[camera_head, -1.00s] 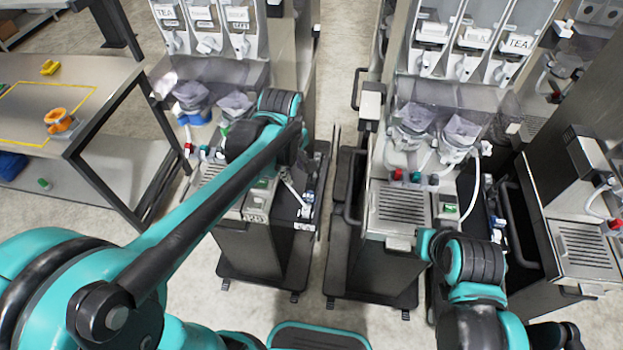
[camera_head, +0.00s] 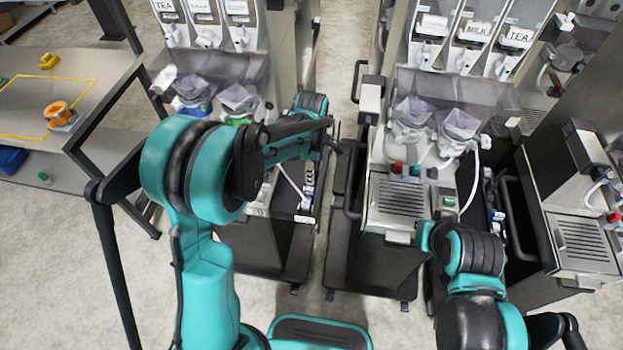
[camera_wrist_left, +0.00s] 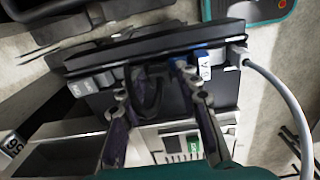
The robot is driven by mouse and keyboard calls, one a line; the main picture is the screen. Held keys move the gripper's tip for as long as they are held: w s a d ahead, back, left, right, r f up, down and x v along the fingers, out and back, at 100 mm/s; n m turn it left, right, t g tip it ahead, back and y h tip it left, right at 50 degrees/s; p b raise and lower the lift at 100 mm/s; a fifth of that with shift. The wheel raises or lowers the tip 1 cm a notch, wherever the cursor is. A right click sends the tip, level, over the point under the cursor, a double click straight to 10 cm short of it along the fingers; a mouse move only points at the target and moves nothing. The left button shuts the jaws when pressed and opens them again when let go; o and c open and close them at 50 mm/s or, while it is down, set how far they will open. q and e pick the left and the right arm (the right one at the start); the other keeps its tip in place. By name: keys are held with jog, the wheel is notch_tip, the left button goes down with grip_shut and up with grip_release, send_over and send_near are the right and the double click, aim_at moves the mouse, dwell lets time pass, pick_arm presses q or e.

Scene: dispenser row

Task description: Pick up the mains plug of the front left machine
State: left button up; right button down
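The front left machine (camera_head: 262,225) stands left of centre in the head view. On its right side is a dark ledge with small sockets and plugs (camera_head: 308,190), too small to tell apart there. In the left wrist view a black strip or box (camera_wrist_left: 95,80) lies ahead of my left gripper (camera_wrist_left: 157,88). A blue piece with a white label (camera_wrist_left: 198,65) sits on it near the right fingertip. My left gripper (camera_head: 337,146) is open and appears empty. My right gripper is out of view.
A second machine (camera_head: 398,215) stands to the right, across a narrow floor gap. A table with an orange item (camera_head: 58,112) is at the left. In the left wrist view the cable (camera_wrist_left: 285,95) runs down at the right. Floor is free in front.

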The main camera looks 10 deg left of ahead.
pick_arm(q)
jog(key=shift+f, duration=0.75)
jog(key=shift+r, duration=0.1)
grip_shut()
notch_tip(320, 180, up, 10)
jog(key=shift+p, duration=1.2)
jog(key=shift+r+p, duration=0.85)
jog(key=shift+r, duration=0.3)
notch_tip(320, 180, up, 3)
jog(key=shift+f+p, duration=0.1)
jog(key=shift+p, duration=0.9)
